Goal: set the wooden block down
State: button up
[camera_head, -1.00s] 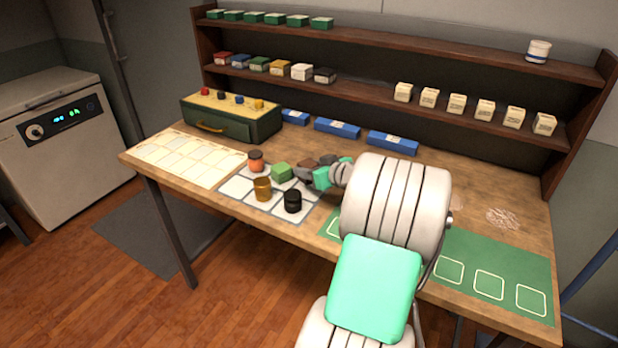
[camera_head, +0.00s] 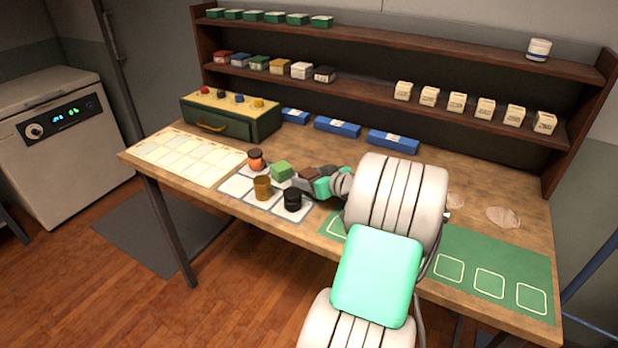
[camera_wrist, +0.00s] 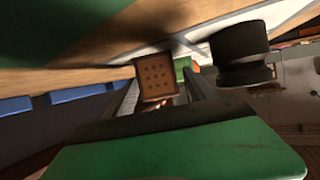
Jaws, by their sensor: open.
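The wooden block (camera_wrist: 157,77) is brown with rows of small dark holes on the face toward me. In the wrist view it sits between my gripper's (camera_wrist: 160,92) two fingers, which are apart. In the head view the block (camera_head: 311,173) is small beside my gripper (camera_head: 306,182), at the right edge of the pale tiled mat (camera_head: 236,185). My arm partly hides this spot. The block seems to be at the mat's surface, but I cannot tell whether a finger touches it.
A black jar (camera_head: 293,201) stands close by, right of the fingers in the wrist view (camera_wrist: 240,55). A green block (camera_head: 281,171), amber jar (camera_head: 262,188) and orange jar (camera_head: 255,160) share the mat. Blue boxes (camera_head: 337,127) line the back.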

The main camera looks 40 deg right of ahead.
jog(key=shift+r+p, duration=0.25)
jog(key=shift+p, duration=0.05)
jog(key=b+v, duration=0.1)
jog(key=v, duration=1.1)
jog(key=shift+d, duration=0.1)
